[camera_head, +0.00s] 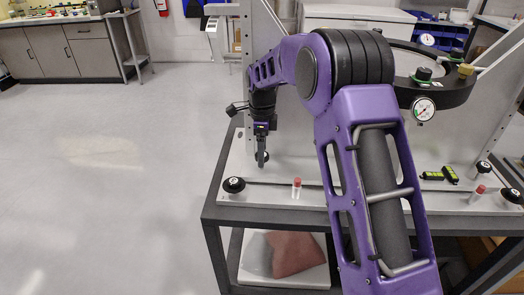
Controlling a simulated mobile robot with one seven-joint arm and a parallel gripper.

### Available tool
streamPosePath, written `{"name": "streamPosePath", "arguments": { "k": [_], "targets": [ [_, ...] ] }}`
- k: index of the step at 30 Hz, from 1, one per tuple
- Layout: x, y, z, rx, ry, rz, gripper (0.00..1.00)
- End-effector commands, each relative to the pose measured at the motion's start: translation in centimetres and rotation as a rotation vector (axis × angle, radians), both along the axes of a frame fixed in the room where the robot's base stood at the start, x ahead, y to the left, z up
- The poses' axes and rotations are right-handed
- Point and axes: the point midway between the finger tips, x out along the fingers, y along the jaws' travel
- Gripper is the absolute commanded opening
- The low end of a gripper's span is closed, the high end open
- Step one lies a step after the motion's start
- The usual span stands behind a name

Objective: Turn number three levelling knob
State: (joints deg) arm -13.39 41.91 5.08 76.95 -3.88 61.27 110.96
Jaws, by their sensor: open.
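Black round levelling knobs with white marks stand at the corners of the grey fixture base (275,192). One knob (233,185) is at the front left, one knob (511,195) at the front right, and one knob (484,167) behind it. The numbers are too small to read, so I cannot tell which is number three. My gripper (262,158) points down over the back left of the base, behind and right of the front left knob. It is open. A dark round shape shows at its fingertips; I cannot tell whether it is a knob or part of the gripper.
My purple arm hides the middle of the fixture. A red-capped vial (297,188) stands on the front edge, another vial (477,194) at right. Yellow-black levels (441,175) lie on the base. A ring mount with a dial gauge (423,109) hangs above. Floor at left is clear.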

Motion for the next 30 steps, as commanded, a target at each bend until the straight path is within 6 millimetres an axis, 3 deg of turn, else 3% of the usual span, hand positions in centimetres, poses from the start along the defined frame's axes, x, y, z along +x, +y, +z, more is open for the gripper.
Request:
{"name": "streamPosePath", "arguments": {
  "k": [3,17,30],
  "targets": [
    [0.00,-0.01,0.01,0.000,0.000,0.000,0.82],
    [0.00,-0.02,0.04,0.000,0.000,-0.001,0.00],
    [0.02,-0.03,0.21,-0.001,0.000,0.099,0.00]
  ]
}}
